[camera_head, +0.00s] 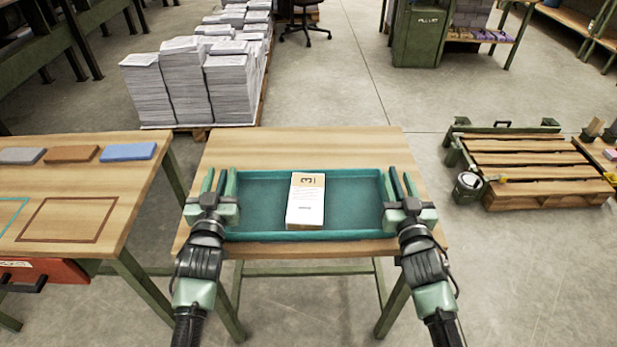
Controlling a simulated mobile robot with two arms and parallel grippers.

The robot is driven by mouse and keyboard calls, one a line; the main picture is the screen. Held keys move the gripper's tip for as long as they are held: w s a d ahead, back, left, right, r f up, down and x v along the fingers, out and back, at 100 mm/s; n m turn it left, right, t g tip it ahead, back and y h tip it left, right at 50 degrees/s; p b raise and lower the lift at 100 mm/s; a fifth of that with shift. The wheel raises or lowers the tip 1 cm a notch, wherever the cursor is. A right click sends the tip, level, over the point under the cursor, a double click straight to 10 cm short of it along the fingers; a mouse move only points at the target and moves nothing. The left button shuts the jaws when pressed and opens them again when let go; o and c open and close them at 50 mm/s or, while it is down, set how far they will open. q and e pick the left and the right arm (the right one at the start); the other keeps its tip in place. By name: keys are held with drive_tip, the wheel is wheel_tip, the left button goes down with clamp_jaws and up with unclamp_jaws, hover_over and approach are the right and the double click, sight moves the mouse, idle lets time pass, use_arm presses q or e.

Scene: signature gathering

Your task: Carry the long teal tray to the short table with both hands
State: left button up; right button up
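The long teal tray (345,234) lies flat on the wooden top of a small table (300,148) with green legs. A white and tan box marked 3 (305,204) lies in the tray, a little left of its middle. My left gripper (214,182) is at the tray's left end, with its fingers pointing away from me and a narrow gap between them. My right gripper (403,184) is at the right end in the same way. Both look open just outside the end walls. Whether they touch the tray is unclear.
A wider wooden table (120,180) stands at the left, with grey, brown and blue blocks and outlined rectangles. Stacks of paper (205,80) stand on a pallet behind. A wooden pallet (530,165) and a tin (467,187) are at the right. Floor at right front is clear.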

use_arm(q)
drive_tip(key=shift+s+f, duration=0.25)
drive_tip(key=shift+f, duration=0.65)
use_arm(e)
drive_tip(key=shift+f, duration=0.1)
use_arm(q)
drive_tip(key=shift+s, duration=0.35)
drive_tip(key=s, duration=0.3)
drive_tip(key=s+r, duration=0.1)
drive_tip(key=s, duration=0.2)
drive_tip(key=shift+s+d+r, duration=0.15)
drive_tip(key=shift+s+r, duration=0.05)
drive_tip(key=shift+s, duration=0.1)
drive_tip(key=shift+r, duration=0.1)
use_arm(e)
drive_tip(key=s, duration=1.1)
drive_tip(key=shift+s+d, duration=0.2)
drive_tip(key=shift+s, duration=0.2)
use_arm(q)
drive_tip(key=shift+s, duration=0.15)
use_arm(e)
drive_tip(key=shift+f, duration=0.1)
